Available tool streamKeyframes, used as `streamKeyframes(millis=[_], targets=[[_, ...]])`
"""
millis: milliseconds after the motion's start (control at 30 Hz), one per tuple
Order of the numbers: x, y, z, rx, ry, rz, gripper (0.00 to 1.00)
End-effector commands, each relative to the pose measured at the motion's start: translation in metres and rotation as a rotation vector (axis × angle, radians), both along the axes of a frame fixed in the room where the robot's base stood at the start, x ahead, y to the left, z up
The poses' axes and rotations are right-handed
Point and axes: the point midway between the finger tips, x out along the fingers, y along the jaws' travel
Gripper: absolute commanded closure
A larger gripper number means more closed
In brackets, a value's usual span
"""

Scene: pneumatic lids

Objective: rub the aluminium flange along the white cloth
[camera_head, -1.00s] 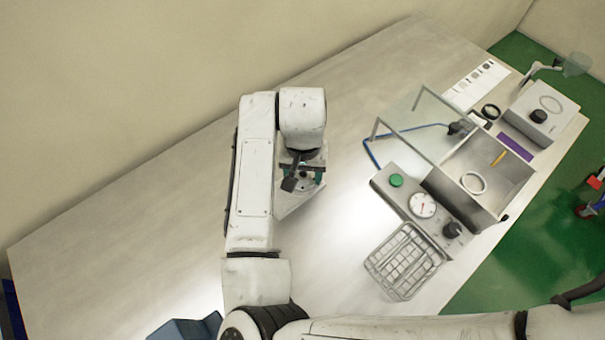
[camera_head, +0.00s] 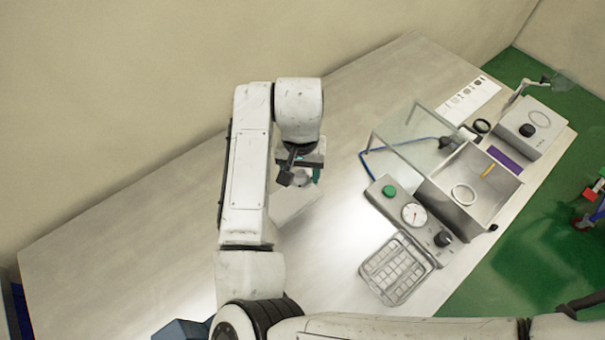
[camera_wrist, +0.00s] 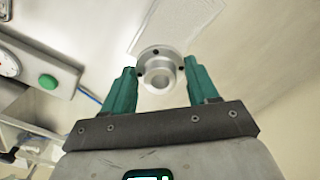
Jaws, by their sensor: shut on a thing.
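The aluminium flange (camera_wrist: 160,66), a silvery ring with small holes in its rim and a hollow hub, sits between the green fingers of my gripper (camera_wrist: 161,82) in the wrist view. My gripper is shut on it. The white cloth (camera_wrist: 178,24) lies beyond the flange there, its near end partly hidden by it. In the head view my gripper (camera_head: 301,172) is over the far part of the cloth (camera_head: 291,206), which lies flat on the bench. I cannot tell whether the flange touches the cloth.
Right of the cloth stand a control box with a green button (camera_head: 389,191) and gauge (camera_head: 413,214), a wire basket (camera_head: 397,269), and an open metal chamber (camera_head: 486,205) with a raised clear lid (camera_head: 412,135). A blue hose (camera_head: 372,176) curves nearby. The bench's left side is clear.

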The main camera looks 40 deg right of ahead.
Motion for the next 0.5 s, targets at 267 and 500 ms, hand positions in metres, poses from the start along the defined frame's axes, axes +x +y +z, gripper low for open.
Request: streamKeyframes(millis=[267,500], targets=[[0.007,0.001,0.014,0.001,-0.001,0.001,0.78],[0.010,0.001,0.020,-0.001,-0.001,0.001,0.78]])
